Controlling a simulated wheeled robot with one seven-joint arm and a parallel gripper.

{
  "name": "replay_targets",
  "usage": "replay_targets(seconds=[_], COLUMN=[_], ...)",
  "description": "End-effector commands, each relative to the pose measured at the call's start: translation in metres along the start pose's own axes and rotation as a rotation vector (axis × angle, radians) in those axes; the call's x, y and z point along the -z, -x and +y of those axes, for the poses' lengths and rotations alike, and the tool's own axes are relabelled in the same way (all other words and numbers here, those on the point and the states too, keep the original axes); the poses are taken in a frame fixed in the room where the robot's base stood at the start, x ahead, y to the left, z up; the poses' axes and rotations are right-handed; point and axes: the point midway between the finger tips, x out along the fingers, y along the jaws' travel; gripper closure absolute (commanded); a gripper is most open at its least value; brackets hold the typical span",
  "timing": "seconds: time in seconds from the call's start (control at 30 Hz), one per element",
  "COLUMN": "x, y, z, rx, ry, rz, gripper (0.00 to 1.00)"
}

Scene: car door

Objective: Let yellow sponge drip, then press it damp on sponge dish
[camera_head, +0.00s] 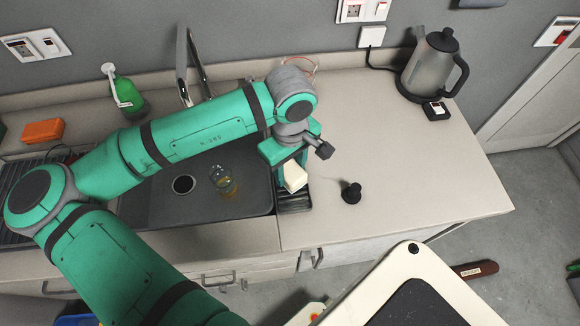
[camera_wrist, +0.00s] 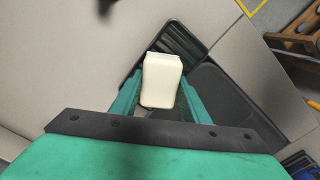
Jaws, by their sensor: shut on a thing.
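A pale cream-yellow block, the sponge (camera_head: 295,177), is held between the green fingers of my gripper (camera_head: 290,174). In the wrist view the sponge (camera_wrist: 162,80) fills the gap between the two fingertips. A dark ribbed tray, the sponge dish (camera_head: 296,201), lies on the counter at the right edge of the sink, just below the sponge. Its ribbed end (camera_wrist: 183,42) shows beyond the sponge in the wrist view. The sponge hides part of the dish, and I cannot tell if they touch. No drops are visible.
The dark sink (camera_head: 185,208) lies left of the dish, with a glass (camera_head: 222,180) inside. A small black knob-like object (camera_head: 351,193) stands right of the dish. A kettle (camera_head: 432,68) is at the back right. The counter between is clear.

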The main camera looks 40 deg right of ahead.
Motion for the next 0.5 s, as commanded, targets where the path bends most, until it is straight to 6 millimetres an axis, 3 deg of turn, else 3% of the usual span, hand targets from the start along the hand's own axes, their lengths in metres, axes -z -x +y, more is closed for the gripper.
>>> replay_targets(seconds=[0.5], x=[0.0004], y=[-0.0053], z=[-0.0001], rx=[0.000], ry=[0.000], rz=[0.001], gripper=[0.77])
